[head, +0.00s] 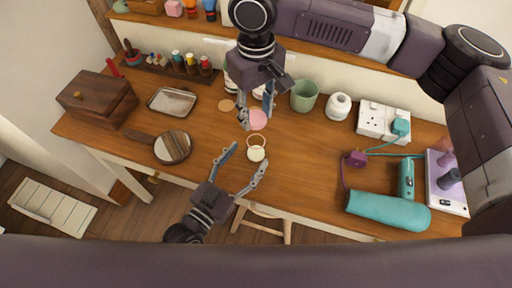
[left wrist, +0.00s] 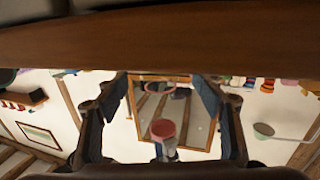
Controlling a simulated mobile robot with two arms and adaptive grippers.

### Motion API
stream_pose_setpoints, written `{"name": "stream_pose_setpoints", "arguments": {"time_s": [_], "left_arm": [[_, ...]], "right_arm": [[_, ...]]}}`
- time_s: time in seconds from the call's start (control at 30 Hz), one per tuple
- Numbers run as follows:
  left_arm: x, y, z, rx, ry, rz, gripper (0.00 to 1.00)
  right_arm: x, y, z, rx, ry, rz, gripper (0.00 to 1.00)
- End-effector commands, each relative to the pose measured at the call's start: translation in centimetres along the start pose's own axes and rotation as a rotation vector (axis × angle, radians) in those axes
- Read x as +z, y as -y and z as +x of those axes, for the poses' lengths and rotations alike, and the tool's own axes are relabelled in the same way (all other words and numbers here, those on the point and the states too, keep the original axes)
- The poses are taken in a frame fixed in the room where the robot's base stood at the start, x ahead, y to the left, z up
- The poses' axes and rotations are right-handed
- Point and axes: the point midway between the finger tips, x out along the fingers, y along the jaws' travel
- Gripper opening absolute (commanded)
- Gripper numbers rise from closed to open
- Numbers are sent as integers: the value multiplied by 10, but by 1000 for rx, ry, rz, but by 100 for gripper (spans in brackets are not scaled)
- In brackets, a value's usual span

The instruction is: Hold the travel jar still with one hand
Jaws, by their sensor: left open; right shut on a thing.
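A round pink thing (head: 258,120), seen from above, sits between the fingertips of my right gripper (head: 255,117), which is shut on it over the middle of the desk. I cannot tell for sure that it is the travel jar. A small cream round piece (head: 257,154) with a pale ring shows just in front of it. My left gripper (head: 248,155) is open, its fingers spread wide at the desk's front side, apart from the pink thing. In the left wrist view a reddish-pink cup shape (left wrist: 163,130) shows between the open left fingers.
A hand mirror (head: 172,147), a tray (head: 172,101) and a wooden box (head: 98,100) lie left. A green cup (head: 304,95) and white pot (head: 338,106) stand behind. A teal hair dryer (head: 388,211) and socket block (head: 383,121) are right. Desk between is clear.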

Motion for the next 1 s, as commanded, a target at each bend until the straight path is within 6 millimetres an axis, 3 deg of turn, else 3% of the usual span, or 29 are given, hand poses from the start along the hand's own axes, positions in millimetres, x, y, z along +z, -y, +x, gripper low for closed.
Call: {"name": "stream_pose_setpoints", "arguments": {"time_s": [0.1, 0.3, 0.67, 1.0], "left_arm": [[-1, 0, 20, 0, -3, 0, 62], [0, 0, 39, 0, -1, 0, 62], [0, 0, 43, 1, 1, 0, 62], [0, 0, 43, 1, 1, 0, 27]], "right_arm": [[0, 0, 0, 0, 0, 0, 26], [0, 0, 0, 0, 0, 0, 26], [0, 0, 0, 0, 0, 0, 26], [0, 0, 0, 0, 0, 0, 26]]}}
